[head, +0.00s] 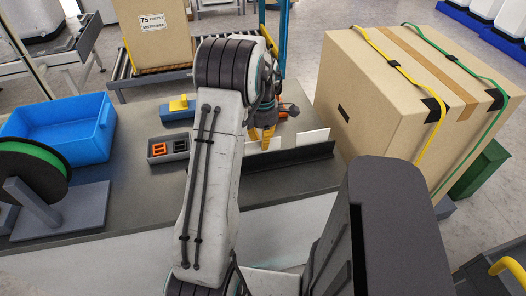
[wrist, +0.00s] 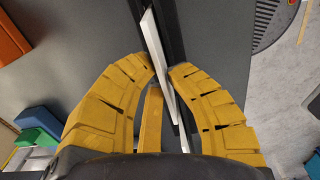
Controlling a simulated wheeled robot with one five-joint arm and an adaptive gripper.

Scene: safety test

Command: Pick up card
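White cards stand on edge in a long dark holder (head: 290,158) on the table. One white card (head: 313,138) shows at the right of the holder in the head view. My gripper (head: 263,140) is low over the holder, partly hidden by my arm. In the wrist view, my gripper's yellow fingers (wrist: 161,69) curve inward on either side of a white card (wrist: 155,45), tips very close to its faces. Whether they press on it is not clear. A narrow yellow strip (wrist: 152,118) lies between the fingers; I cannot tell what it is.
A large strapped cardboard box (head: 385,100) stands right of the holder. A blue bin (head: 62,128) and a green-wound spool (head: 30,170) are at the left. A small grey tray (head: 168,149) with orange and black parts sits left of my arm.

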